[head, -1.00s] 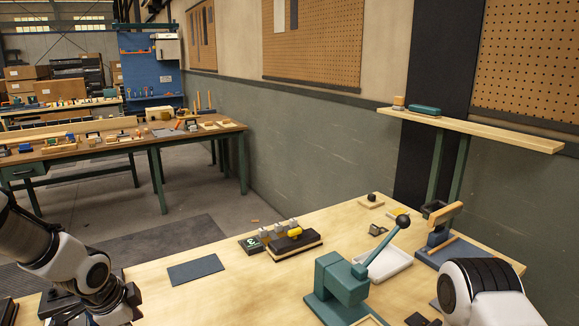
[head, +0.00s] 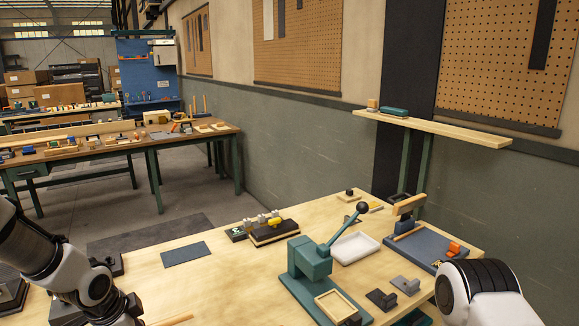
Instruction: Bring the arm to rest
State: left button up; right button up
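My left arm (head: 85,275) comes in from the left edge, bent over the near left of the wooden workbench (head: 215,283). Its gripper is at or below the bottom edge, and its fingers do not show. My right arm (head: 478,290) shows as a white and black link at the lower right. Its gripper is outside the picture. I see nothing held by either arm.
A green lever press (head: 310,262) stands mid-bench, its lever raised. Around it are a white tray (head: 355,247), a blue fixture (head: 420,248), a black block with pegs (head: 273,232) and a dark mat (head: 186,252). A wall shelf (head: 440,130) is behind.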

pick_arm(q)
jog(key=s+d+f+n+g, duration=0.1)
jog(key=s+d+f+n, duration=0.25)
jog(key=s+f, duration=0.45)
jog(key=s+d+f+n+g, duration=0.15)
jog(key=s+f+n, duration=0.3)
jog(key=f, duration=0.75)
jog(key=s+f+n+g+b, duration=0.1)
jog(key=s+f+n, duration=0.1)
jog(key=s+f, duration=0.35)
jog(key=s+f+n+b, duration=0.1)
jog(key=s+f+n, duration=0.2)
jog(key=s, duration=0.5)
notch_tip(320, 180, down, 8)
jog(key=b, duration=0.8)
jog(key=shift+w+a+m+y, duration=0.2)
jog(key=shift+m+y, duration=0.1)
jog(key=shift+y, duration=0.1)
pick_arm(e)
notch_tip(320, 180, down, 10)
jog(key=shift+w+a+f, duration=0.15)
jog(key=shift+w+a, duration=0.05)
jog(key=shift+w, duration=0.25)
pick_arm(q)
jog(key=shift+s, duration=0.1)
pick_arm(e)
jog(key=shift+s, duration=0.1)
pick_arm(q)
jog(key=shift+f, duration=0.1)
